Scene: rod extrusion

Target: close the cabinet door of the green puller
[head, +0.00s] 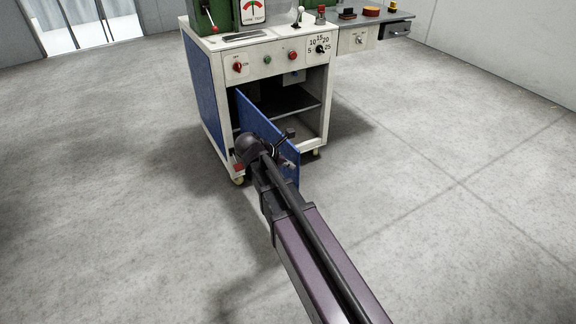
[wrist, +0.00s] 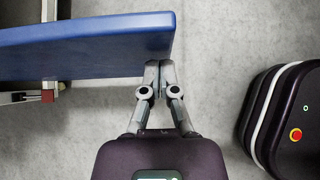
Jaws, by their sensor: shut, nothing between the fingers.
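The blue cabinet door (head: 256,122) of the green puller (head: 228,68) stands open in the head view, swung out toward me from the left side of the cabinet front. The dark inside with a shelf (head: 290,105) shows. In the wrist view the door (wrist: 75,50) is a blue slab seen from above, reaching in from the left. My gripper (wrist: 158,68) is shut and empty, its fingertips beside the door's free end. I cannot tell whether they touch it. In the head view my arm covers the door's lower part, and the fingers are hard to make out.
A control panel with knobs (head: 239,67) is above the opening. A side shelf (head: 352,19) with buttons sticks out to the right. The cabinet stands on castors (head: 238,180). The grey floor around it is clear. My own base shows at the right of the wrist view.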

